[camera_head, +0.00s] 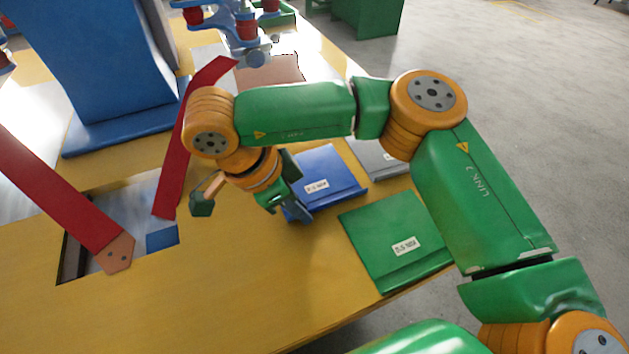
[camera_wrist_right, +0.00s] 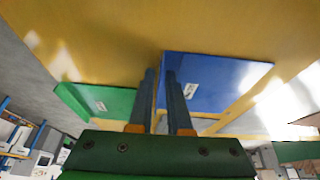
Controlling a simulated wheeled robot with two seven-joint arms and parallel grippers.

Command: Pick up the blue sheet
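The blue sheet (camera_head: 325,178) lies on the yellow table with a white label, and it also fills the centre right of the right wrist view (camera_wrist_right: 215,82). My right gripper (camera_head: 284,206) is at the near left end of the sheet and hides part of it. In the wrist view its two fingers (camera_wrist_right: 159,82) stand a small gap apart, with the sheet's edge showing between and beside them. I cannot tell whether they touch the sheet. My left gripper is not in view.
A green labelled sheet (camera_head: 395,238) lies nearer, and a grey sheet (camera_head: 378,157) lies beyond the blue one. Red bars (camera_head: 60,190) and a large blue stand (camera_head: 100,60) occupy the left. The front of the table (camera_head: 200,300) is clear.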

